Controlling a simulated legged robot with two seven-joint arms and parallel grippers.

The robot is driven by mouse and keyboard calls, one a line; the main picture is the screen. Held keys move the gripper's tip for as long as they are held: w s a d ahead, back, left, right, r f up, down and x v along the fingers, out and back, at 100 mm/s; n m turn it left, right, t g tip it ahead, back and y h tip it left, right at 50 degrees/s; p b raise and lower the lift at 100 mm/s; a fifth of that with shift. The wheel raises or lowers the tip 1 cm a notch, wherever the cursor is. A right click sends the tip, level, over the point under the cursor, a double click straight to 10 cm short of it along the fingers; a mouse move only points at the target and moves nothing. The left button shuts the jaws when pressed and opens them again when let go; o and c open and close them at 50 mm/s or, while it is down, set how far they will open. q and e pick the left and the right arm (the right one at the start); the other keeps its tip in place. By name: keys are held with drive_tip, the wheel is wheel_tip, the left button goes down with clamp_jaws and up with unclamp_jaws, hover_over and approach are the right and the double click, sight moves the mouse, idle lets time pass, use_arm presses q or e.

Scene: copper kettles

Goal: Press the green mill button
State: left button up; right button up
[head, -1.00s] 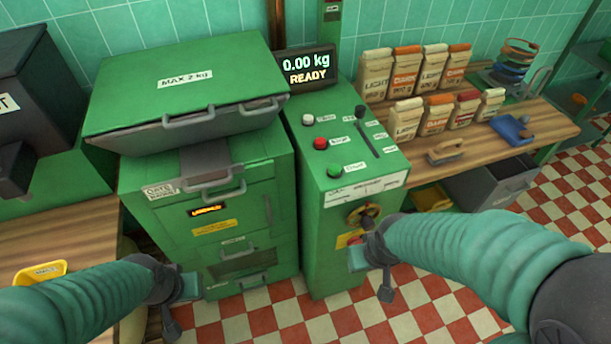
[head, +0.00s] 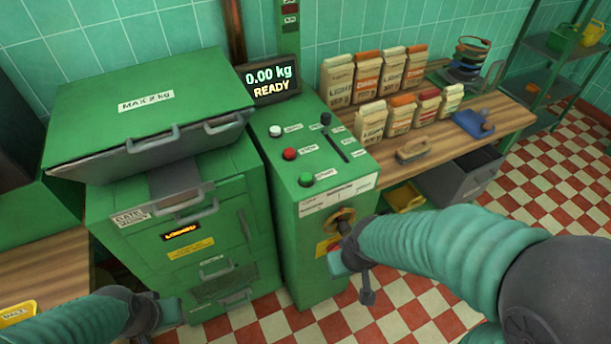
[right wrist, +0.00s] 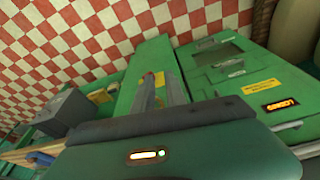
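The green button (head: 306,180) is a round knob on the sloped top of the green control column (head: 325,240), below the red button (head: 290,154) and white button (head: 275,131). Its label is too small to read. The display (head: 270,82) reads 0.00 kg READY. My right gripper (head: 352,278) is in front of the column, below and to the right of the green button and apart from it. In the right wrist view its fingers (right wrist: 160,95) are apart, with nothing held. My left gripper (head: 168,315) is low, in front of the green cabinet; its fingers are unclear.
The green cabinet (head: 140,250) with a lidded hopper (head: 150,105) marked MAX 2 kg stands left of the column. A wooden bench (head: 460,150) with several paper bags (head: 400,112) is at the right. Open checkered floor (head: 430,305) lies in front.

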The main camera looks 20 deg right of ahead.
clamp_jaws()
idle(0.8)
idle(0.5)
